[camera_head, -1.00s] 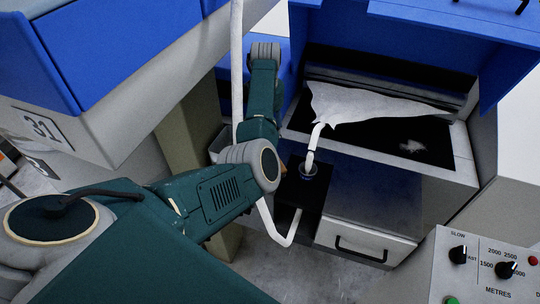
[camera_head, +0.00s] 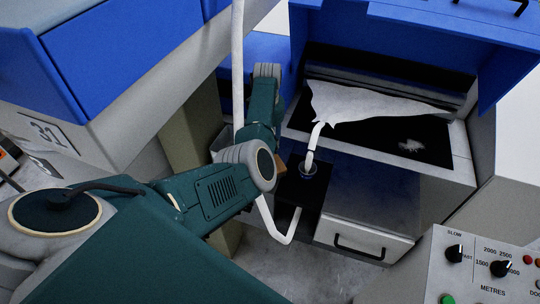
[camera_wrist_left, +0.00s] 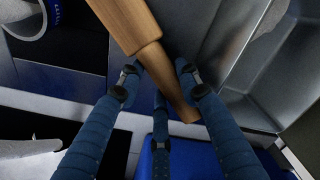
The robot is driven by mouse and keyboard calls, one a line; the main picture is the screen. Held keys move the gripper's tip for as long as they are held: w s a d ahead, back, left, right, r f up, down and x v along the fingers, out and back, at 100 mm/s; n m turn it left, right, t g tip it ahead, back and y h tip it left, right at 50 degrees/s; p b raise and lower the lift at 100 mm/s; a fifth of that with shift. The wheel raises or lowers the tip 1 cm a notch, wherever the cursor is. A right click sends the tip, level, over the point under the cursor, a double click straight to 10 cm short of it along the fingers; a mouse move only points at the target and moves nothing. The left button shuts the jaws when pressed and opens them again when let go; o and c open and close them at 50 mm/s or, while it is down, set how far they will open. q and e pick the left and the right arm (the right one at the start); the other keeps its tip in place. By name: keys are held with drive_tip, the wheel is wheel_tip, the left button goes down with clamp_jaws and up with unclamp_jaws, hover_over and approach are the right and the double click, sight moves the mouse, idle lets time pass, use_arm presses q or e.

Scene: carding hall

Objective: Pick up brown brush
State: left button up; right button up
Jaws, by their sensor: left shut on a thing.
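The brown brush (camera_wrist_left: 138,28) shows in the left wrist view as a pale wooden block that narrows to a handle reaching down between my fingers. My left gripper (camera_wrist_left: 160,78) is shut on its handle, with dark blue fingers on both sides and one below. The brush's far end runs out of the top of that view, and its bristles do not show. In the head view my left arm hides the gripper; only a small brown patch, apparently the brush (camera_head: 281,169), shows beside my arm. My right gripper is in neither view.
A grey metal tray (camera_wrist_left: 280,70) lies close to the right of the brush. In the head view, a machine with a white fibre web (camera_head: 365,104) stands beyond my arm. A drawer (camera_head: 362,243) and a control panel (camera_head: 480,268) are at the right.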

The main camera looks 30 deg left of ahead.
use_arm(q)
drive_tip(key=shift+r, duration=0.15)
wheel_tip(320, 180, up, 10)
drive_tip(key=b, duration=0.2)
drive_tip(key=o, duration=0.8)
drive_tip(key=shift+c, duration=0.2)
drive_tip(key=c, duration=0.5)
